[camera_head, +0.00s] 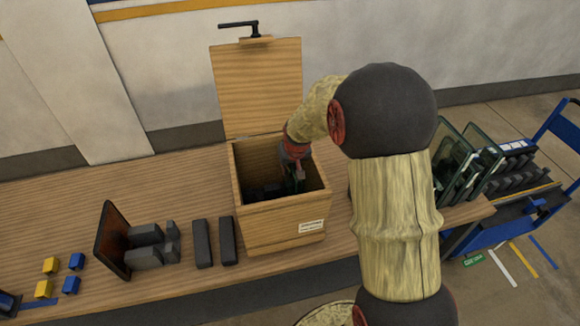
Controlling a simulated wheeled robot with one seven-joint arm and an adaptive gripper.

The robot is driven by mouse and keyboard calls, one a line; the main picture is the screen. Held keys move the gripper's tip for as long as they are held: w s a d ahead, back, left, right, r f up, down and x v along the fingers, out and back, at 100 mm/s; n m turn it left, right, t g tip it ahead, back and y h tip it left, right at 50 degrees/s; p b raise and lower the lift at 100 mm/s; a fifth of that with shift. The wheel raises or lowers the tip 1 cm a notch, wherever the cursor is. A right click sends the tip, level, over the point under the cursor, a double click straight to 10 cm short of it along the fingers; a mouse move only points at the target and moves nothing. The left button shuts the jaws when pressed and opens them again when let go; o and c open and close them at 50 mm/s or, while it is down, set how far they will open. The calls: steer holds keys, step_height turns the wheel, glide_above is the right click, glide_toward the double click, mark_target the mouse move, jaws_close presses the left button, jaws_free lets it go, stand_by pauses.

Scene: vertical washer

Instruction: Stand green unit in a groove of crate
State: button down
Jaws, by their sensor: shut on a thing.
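The wooden crate (276,227) stands on the bench with its hinged lid (256,88) open and upright at the back. My gripper (294,176) reaches down into the crate's open top, near its right inner side. It is shut on a thin, dark green piece, the green unit (291,184), which is small and mostly hidden by the gripper and the shade. Dark shapes show low inside the crate, but the grooves are not clear. I cannot tell whether the unit touches a groove.
Left of the crate are two dark bars (202,243), a dark tilted panel with grey blocks (113,240), and small yellow and blue blocks (51,265). Glass-like panels (454,160) stand at the right, near a blue cart (500,228). The bench's left back is clear.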

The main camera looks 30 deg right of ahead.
steer(key=shift+w+f+b, duration=0.1)
steer(key=shift+f+b, duration=1.6)
steer(key=shift+f, duration=1.05)
steer(key=c, duration=1.7)
jaws_free()
steer(key=shift+f, duration=0.1)
steer(key=shift+c, duration=0.2)
steer(key=shift+o, duration=0.3)
steer(key=shift+s+f, duration=0.1)
steer(key=shift+s, duration=0.1)
